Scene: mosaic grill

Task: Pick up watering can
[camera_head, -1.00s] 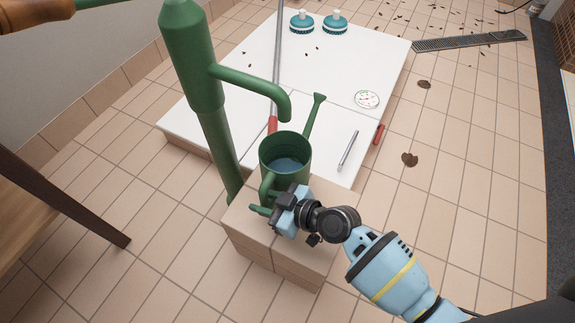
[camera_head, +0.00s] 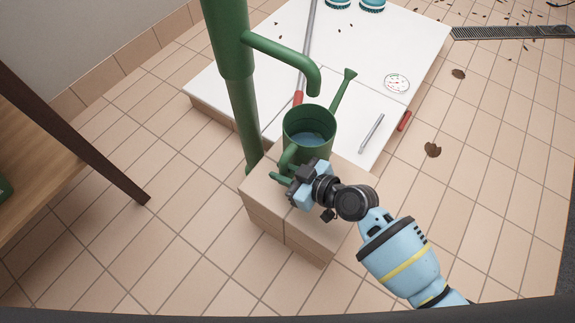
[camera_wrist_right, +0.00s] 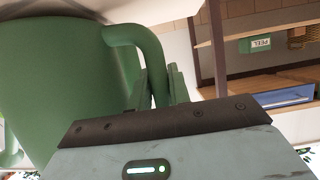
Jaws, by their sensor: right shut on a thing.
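The green watering can (camera_head: 322,134) stands upright with water visible inside, below the spout of a green pump (camera_head: 296,57). Its long spout points up and right, and its handle (camera_head: 287,157) faces my right arm. My right gripper (camera_head: 283,178) is at the handle, shut on it. In the right wrist view the green can body (camera_wrist_right: 55,85) fills the left, and the handle (camera_wrist_right: 150,50) runs down between the fingers (camera_wrist_right: 158,85). Fingertips are partly hidden in the head view. My left gripper is not in view.
The can is over a tiled block (camera_head: 262,205). A white platform (camera_head: 395,45) behind holds a round gauge (camera_head: 397,83), a metal rod (camera_head: 371,133) and teal brushes. A wooden shelf (camera_head: 50,170) stands at left.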

